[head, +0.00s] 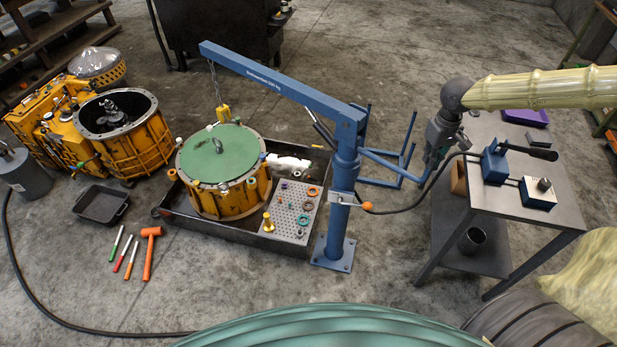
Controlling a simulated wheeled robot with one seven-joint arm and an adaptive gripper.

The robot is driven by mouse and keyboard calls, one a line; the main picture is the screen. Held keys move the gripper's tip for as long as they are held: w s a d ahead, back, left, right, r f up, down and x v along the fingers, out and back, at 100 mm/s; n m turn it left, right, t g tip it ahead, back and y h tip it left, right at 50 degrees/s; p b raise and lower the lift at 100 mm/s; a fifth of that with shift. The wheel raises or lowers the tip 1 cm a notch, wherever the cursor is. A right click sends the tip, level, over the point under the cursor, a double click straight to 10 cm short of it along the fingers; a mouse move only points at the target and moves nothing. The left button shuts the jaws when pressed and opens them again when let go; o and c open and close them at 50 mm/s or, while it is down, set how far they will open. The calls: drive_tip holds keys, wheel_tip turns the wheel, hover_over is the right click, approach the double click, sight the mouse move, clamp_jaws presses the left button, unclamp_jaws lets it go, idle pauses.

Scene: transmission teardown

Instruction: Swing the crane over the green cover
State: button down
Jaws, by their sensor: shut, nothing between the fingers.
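The blue crane (343,205) stands in the middle, its base plate on the floor. Its jib (285,88) reaches to the upper left, and a chain with a yellow hook block (223,113) hangs from the tip. The green cover (235,160) lies flat on a yellow housing, a lifting eye (218,147) near its middle. In the picture the hook block is just above the cover's far edge; its height cannot be told. A blue push bar (395,170) runs right from the column. My gripper (431,163) is shut and empty at its outer end; contact is unclear.
The housing stands in a dark tray (235,234) with a pegboard (291,212) of small parts. A grey table (535,215) with a blue control box (494,160) is at right.

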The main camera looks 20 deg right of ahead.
drive_tip(key=shift+w+d, duration=0.2)
drive_tip(key=shift+d, duration=0.1)
